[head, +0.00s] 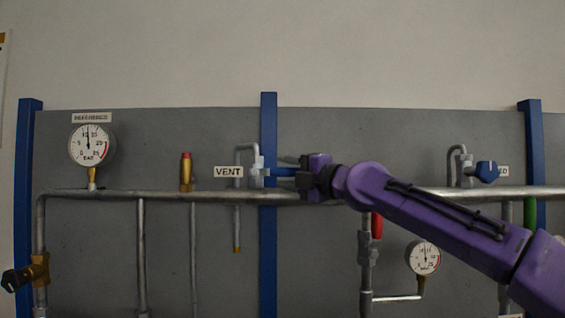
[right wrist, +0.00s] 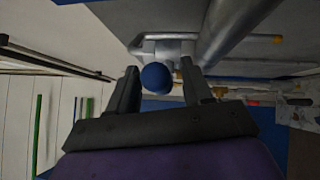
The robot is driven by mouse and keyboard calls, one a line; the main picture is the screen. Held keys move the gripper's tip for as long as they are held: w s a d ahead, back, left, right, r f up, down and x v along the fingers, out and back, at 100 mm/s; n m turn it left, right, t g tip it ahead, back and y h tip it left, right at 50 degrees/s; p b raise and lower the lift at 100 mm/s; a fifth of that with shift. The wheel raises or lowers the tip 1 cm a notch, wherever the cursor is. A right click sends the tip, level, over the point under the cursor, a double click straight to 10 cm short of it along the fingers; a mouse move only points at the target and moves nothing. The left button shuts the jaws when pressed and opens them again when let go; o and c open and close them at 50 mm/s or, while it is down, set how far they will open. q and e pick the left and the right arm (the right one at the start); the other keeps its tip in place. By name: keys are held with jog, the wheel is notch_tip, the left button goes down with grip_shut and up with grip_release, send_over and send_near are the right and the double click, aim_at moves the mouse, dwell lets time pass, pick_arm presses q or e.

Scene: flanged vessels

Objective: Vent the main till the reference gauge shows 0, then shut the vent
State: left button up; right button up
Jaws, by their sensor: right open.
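The reference gauge (head: 90,145) is on the left of the panel under its REFERENCE label; its needle points nearly straight up, well away from the low end. The vent valve (head: 257,170) sits right of the VENT label (head: 228,172), with its blue handle (head: 281,172) pointing right towards my right gripper (head: 305,176). In the right wrist view the rounded blue handle end (right wrist: 156,77) lies between the two open fingers, with no clear grip on it. My left gripper is not in view.
The main pipe (head: 160,194) runs across the panel just below the vent. A second blue-handled valve (head: 487,171), a red handle (head: 377,225) and a lower gauge (head: 424,257) are on the right. A blue upright (head: 269,120) stands behind the vent handle.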

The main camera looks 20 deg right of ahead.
jog(key=shift+x, duration=0.95)
